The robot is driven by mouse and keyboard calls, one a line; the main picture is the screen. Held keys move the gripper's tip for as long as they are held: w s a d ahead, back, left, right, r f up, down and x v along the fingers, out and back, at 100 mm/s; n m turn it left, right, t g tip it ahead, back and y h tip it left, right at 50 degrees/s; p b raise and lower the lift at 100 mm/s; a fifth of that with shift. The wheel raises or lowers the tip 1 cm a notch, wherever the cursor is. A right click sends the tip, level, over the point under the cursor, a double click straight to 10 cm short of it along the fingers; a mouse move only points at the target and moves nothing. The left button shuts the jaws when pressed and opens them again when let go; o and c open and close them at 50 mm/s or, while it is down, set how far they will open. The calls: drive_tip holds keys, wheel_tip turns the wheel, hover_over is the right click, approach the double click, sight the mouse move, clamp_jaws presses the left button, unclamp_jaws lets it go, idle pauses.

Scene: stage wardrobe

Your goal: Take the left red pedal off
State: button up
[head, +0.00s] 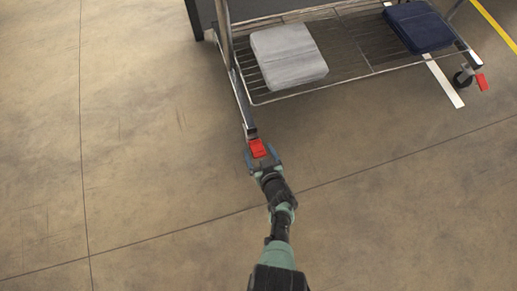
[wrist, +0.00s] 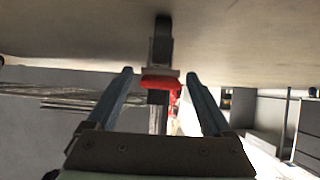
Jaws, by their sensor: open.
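The left red pedal (head: 258,148) sits at the near left foot of the wire-shelf rack. My gripper (head: 262,158) is at this pedal, with its fingers on either side of it. In the wrist view the red pedal (wrist: 160,83) shows between the two open fingers of my gripper (wrist: 160,80), with a gap on both sides. I cannot tell whether anything touches it. The caster beside this pedal is mostly hidden in the head view. A second red pedal (head: 481,82) is on the right caster, far from my gripper.
The rack's wire shelf (head: 350,62) carries a folded grey cloth (head: 288,55) and a folded navy cloth (head: 418,26). The rack's left post (head: 238,92) rises just behind the pedal. The concrete floor (head: 150,150) is clear to the left and in front.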

drive_tip(key=p+v, duration=0.9)
drive_tip(key=v, duration=0.3)
idle(0.3)
